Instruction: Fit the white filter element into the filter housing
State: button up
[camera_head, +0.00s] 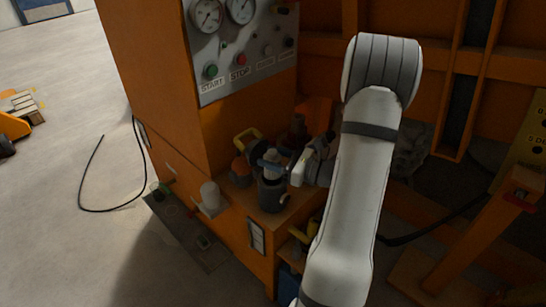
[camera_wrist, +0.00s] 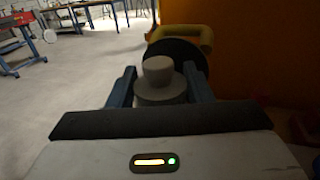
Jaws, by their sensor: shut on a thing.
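My gripper (camera_head: 272,165) is shut on the white filter element (camera_head: 272,157), which stands upright between the blue fingers. In the wrist view the filter element (camera_wrist: 158,82) shows a rounded knob on top and a wider body below, with a finger on each side. The dark grey, cup-shaped filter housing (camera_head: 271,194) stands on the orange machine's ledge, directly below the element in the head view. The element's lower end is hidden, so I cannot tell whether it is inside the housing's rim or just above it.
A yellow handle (camera_head: 246,136) and an orange part (camera_head: 240,170) are close left of the housing. A pale cylinder (camera_head: 210,196) is lower left. The gauge panel (camera_head: 243,45) rises behind. A black cable (camera_head: 110,208) lies on open floor at left.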

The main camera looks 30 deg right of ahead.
aim_at(273, 175)
jog(key=shift+f+b, duration=2.45)
jog(key=shift+f, duration=1)
jog(key=shift+r, duration=0.1)
jog(key=shift+r+p, duration=2.7)
jog(key=shift+r, duration=0.4)
jog(key=shift+f+b, duration=0.55)
jog(key=shift+f, duration=0.35)
dwell(0.5)
